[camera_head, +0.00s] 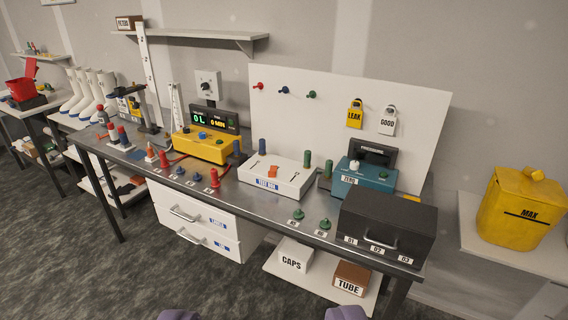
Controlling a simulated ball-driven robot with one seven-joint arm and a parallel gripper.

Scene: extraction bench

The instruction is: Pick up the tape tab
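No piece is labelled as a tape tab. A small orange piece (272,171) on top of the white box (290,181) may be it, but I cannot tell for sure. The white box has a blue label and stands mid-bench. My gripper (263,315) shows only as two purple-grey fingertips at the bottom edge, set wide apart. It is open, with nothing seen between the tips, and well short of the bench.
The metal bench (270,208) also carries a yellow unit (200,146), a teal box (362,181), a black case (385,228) and several red, blue and green pegs. White drawers (205,225) sit below. A yellow bin (523,205) stands right. The front floor is clear.

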